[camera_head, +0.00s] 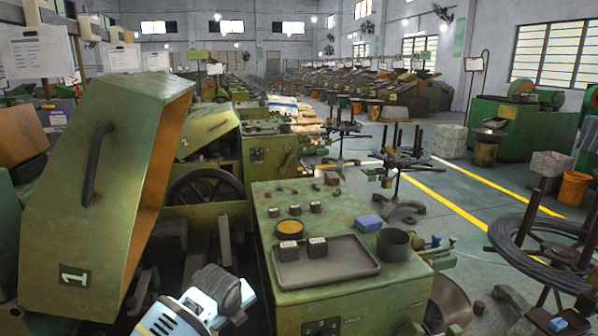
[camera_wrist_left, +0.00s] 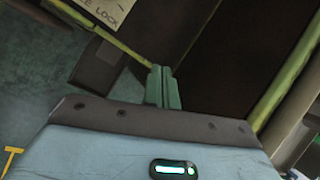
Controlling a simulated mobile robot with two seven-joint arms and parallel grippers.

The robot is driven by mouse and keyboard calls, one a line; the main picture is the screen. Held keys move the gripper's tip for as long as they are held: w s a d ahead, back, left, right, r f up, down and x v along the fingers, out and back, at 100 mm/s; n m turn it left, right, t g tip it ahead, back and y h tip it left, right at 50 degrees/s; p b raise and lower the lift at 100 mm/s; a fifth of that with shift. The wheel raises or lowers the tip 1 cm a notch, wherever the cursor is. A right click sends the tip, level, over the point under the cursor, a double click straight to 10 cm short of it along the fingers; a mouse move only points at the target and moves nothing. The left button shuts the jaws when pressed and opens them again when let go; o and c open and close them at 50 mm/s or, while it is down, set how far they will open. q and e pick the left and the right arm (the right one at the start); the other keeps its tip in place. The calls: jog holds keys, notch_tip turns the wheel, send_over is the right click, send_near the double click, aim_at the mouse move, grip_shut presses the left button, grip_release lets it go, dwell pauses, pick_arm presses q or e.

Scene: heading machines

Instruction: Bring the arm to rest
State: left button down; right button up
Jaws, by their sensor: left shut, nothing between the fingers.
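My left arm (camera_head: 195,303) comes in at the bottom of the head view, in front of the open machine numbered 1. Its fingers cannot be made out there. In the left wrist view my left gripper (camera_wrist_left: 163,86) has its two greenish fingers together, with nothing seen between them. Dark and green machine surfaces lie beyond the fingers. My right arm and gripper are in neither view.
The raised green cover (camera_head: 110,190) stands left of my arm. To the right, a green machine top (camera_head: 335,292) bears a grey tray (camera_head: 350,257) with two small dark blocks, a blue item (camera_head: 368,223) and a dark cup (camera_head: 393,244). The aisle farther right has free floor.

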pick_arm(q)
jog(key=s+f+n+g+h, duration=0.1)
jog(key=s+f+n, duration=0.35)
jog(key=s, duration=0.35)
jog(key=s+d+f+n, duration=0.1)
jog(key=s+f+n, duration=0.2)
jog(key=s+f, duration=0.35)
jog(key=s+f+n+g+h, duration=0.1)
jog(key=s+f+n, duration=0.25)
jog(key=s, duration=0.55)
jog(key=s+a+r+n+g+y, duration=0.1)
jog(key=s+a+n, duration=0.3)
jog(key=s, duration=0.5)
jog(key=s+a+r+n+g, duration=0.1)
jog(key=s+a+r+n, duration=0.1)
jog(key=s+n, duration=0.55)
jog(key=s+a+r+n+y, duration=0.1)
jog(key=s+a+n, duration=0.25)
jog(key=s, duration=0.75)
jog(key=w+d+f+t+h, duration=0.1)
jog(key=w+d+f+t, duration=0.2)
jog(key=w+f+t, duration=0.3)
notch_tip(320, 180, down, 4)
jog(key=shift+w+d+r+t+h, duration=0.15)
jog(key=shift+w+t+h, duration=0.25)
jog(key=shift+t, duration=0.2)
